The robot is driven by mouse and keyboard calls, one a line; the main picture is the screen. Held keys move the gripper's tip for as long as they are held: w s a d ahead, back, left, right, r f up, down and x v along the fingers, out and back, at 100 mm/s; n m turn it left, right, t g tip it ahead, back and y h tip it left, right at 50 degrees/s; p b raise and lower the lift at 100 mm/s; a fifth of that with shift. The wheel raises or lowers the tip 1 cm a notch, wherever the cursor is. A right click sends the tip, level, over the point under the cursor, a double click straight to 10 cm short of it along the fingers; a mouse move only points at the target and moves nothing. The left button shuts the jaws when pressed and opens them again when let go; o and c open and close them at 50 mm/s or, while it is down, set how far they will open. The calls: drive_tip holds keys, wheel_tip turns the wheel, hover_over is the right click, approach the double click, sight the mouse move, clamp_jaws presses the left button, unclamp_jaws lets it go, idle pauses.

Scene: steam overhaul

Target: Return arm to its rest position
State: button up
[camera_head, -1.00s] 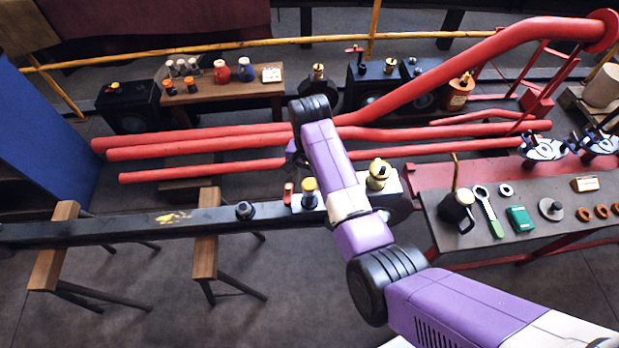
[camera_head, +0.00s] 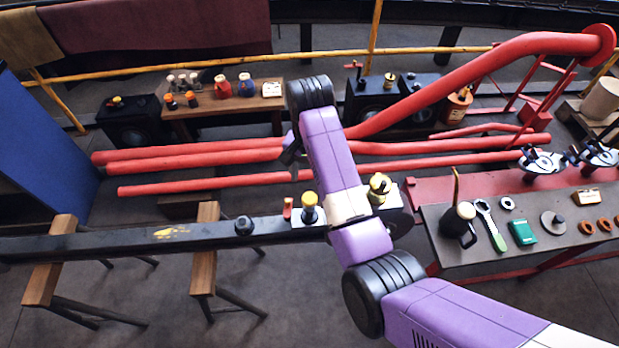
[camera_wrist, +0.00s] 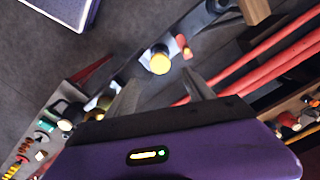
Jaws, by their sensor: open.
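My purple arm reaches from the lower right up over the black beam (camera_head: 130,237), bent at its black joints. My gripper shows in the wrist view (camera_wrist: 160,92), its two grey fingers apart with nothing between them. In the head view the gripper is mostly hidden behind the arm; only a dark part (camera_head: 290,155) shows left of the purple link. A yellow-topped black fitting (camera_head: 309,208) stands on the beam; the yellow top (camera_wrist: 160,60) shows just beyond the fingers in the wrist view, apart from them.
Long red pipes (camera_head: 190,158) lie behind the beam, and a thick red pipe (camera_head: 440,90) slopes up right. A tool bench (camera_head: 470,245) stands at right with an oil can, wrench and rings. A wooden bench (camera_head: 215,98) holds bottles. Wooden trestles (camera_head: 205,255) carry the beam. A blue panel (camera_head: 40,150) stands left.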

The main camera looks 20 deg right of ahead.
idle(0.3)
drive_tip(key=w+d+r+n+t, duration=0.2)
drive_tip(key=w+r+n+t, duration=0.15)
drive_tip(key=w+t, duration=0.5)
drive_tip(key=s+a+r+n+t, duration=0.1)
drive_tip(key=s+r+n+t, duration=0.1)
drive_tip(key=s, duration=2.2)
drive_tip(key=s+r+n+t+b, duration=0.1)
drive_tip(key=s+r+n+t, duration=0.2)
drive_tip(key=s, duration=2.1)
wheel_tip(320, 180, up, 2)
drive_tip(key=shift+a+r+t, duration=0.2)
drive_tip(key=shift+a+t, duration=0.15)
drive_tip(key=shift+t, duration=0.3)
drive_tip(key=shift+w+n, duration=0.1)
drive_tip(key=shift+n, duration=0.15)
